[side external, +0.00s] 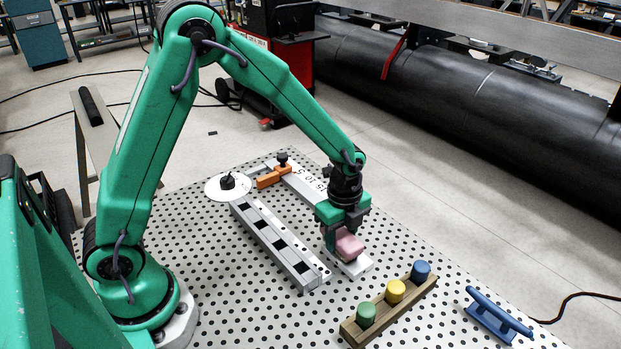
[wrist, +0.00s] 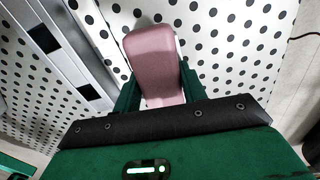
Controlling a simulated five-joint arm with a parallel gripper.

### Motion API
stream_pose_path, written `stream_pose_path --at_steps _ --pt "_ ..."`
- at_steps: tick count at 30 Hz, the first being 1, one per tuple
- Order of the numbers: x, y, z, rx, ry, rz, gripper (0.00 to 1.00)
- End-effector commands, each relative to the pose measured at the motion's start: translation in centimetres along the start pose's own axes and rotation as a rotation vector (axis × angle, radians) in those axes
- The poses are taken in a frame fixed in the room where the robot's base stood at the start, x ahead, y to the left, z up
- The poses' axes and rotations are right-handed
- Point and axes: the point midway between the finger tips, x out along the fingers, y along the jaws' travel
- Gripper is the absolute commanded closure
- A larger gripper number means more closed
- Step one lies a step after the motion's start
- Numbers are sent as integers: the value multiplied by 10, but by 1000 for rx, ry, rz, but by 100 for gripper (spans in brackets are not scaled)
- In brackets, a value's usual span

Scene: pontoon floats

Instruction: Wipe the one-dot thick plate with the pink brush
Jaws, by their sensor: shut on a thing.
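The pink brush (side external: 348,244) is held in my gripper (side external: 341,225), low over the perforated table. In the wrist view the brush (wrist: 151,55) sits between the green fingers of my gripper (wrist: 157,88), which are shut on it. A pale flat plate (side external: 359,267) lies just below and beside the brush in the side view, partly hidden by it. I cannot tell whether the brush touches this plate. No dot mark can be made out on it, so I cannot tell if it is the one-dot thick plate.
A grey rail (side external: 268,240) with black squares lies left of the brush. Behind are a white disc (side external: 227,187) with a black knob and an orange clamp block (side external: 269,178). A wooden rack (side external: 381,316) with green, yellow and blue pegs and a blue handle (side external: 497,316) stand front right.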

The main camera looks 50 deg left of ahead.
Motion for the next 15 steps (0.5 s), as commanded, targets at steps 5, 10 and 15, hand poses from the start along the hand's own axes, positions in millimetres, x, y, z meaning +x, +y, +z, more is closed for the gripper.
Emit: stream_pose_path --at_steps 5,10,15 --pt "1 -16 2 -1 0 -1 80" --pt "-12 -23 2 -1 1 -6 80" --pt "-33 -22 2 -1 0 -3 80"
